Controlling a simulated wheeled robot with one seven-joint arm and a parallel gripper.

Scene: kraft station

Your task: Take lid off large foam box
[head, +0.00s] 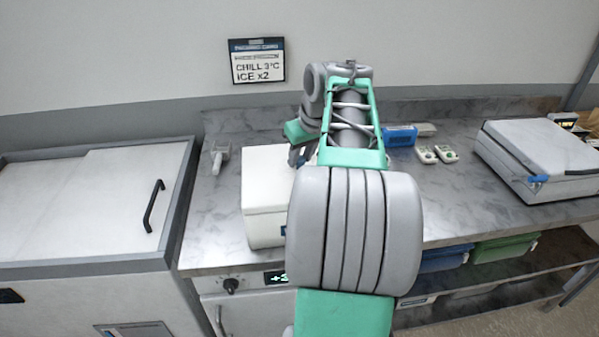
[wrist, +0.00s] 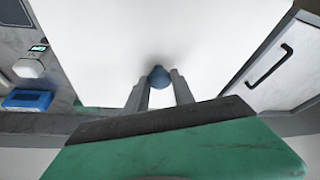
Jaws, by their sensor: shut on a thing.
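The large foam box (head: 262,220) is white and stands on the grey counter, partly hidden behind my arm in the head view. Its white lid (head: 268,165) is on top, and the lid's flat top fills much of the wrist view (wrist: 150,35). A round blue knob (wrist: 160,77) sits on the lid. My gripper (wrist: 158,90) is shut on this knob, with one grey finger on each side. In the head view my gripper (head: 301,155) is over the lid, mostly hidden by my arm. I cannot tell whether the lid is raised off the box.
A chest with a black handle (head: 153,206) stands left of the counter (head: 205,215). A small grey device (head: 220,156) lies left of the box. A blue box (head: 400,137), two small white devices (head: 436,154) and a large grey-white case (head: 540,160) stand to the right. Counter between is clear.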

